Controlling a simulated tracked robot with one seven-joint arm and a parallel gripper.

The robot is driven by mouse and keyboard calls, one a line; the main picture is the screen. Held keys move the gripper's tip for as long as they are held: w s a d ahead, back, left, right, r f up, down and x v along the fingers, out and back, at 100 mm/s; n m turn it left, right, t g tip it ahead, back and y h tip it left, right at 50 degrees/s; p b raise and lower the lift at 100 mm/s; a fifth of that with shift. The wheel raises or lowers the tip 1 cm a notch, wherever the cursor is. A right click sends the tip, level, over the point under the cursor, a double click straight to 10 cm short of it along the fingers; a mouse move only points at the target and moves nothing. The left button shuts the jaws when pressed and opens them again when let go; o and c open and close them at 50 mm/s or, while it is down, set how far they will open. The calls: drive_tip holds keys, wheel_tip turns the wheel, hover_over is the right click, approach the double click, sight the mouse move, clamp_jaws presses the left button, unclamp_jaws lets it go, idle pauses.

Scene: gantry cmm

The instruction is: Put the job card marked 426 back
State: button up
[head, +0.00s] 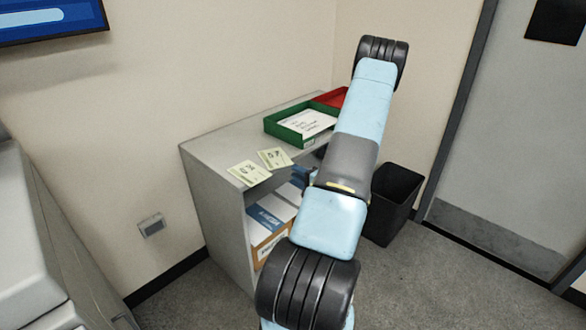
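Two pale yellow-green cards lie near the front left of a grey cabinet top: a left card (249,173) and a right card (275,158). Both carry dark handwritten marks too small to read surely, so I cannot tell whether either is the job card marked 426. The left card lies close to the cabinet's front edge. A green tray (273,129) behind them holds a white sheet with writing (306,123). A red tray (333,97) stands beyond it, partly hidden by my arm. My gripper is not in view; only my arm's links show.
The grey cabinet (215,146) has open shelves with blue-and-white boxes or binders (268,222). A black bin (392,205) stands right of it, before a grey door (510,150). A pale machine (25,240) is at left. Carpet is clear at front right.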

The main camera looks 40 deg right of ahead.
drive_tip(key=s, duration=0.7)
drive_tip(key=w+a+r+n+g+h, duration=0.2)
drive_tip(key=w+r+n+g, duration=0.35)
drive_tip(key=w+r, duration=0.5)
drive_tip(key=w+a+r+n+g+h, duration=0.25)
drive_tip(key=a+r+n, duration=0.25)
drive_tip(key=a+r, duration=0.7)
drive_tip(key=s+a+r+n+g, duration=0.2)
drive_tip(key=s+a+r+n, duration=0.1)
drive_tip(key=s+a+r, duration=0.85)
drive_tip(key=s+a+r+n+g+y, duration=0.2)
drive_tip(key=s+a+r+n+y, duration=0.1)
drive_tip(key=s+a, duration=1)
drive_tip(key=shift+s+n, duration=0.45)
drive_tip(key=shift+s, duration=0.45)
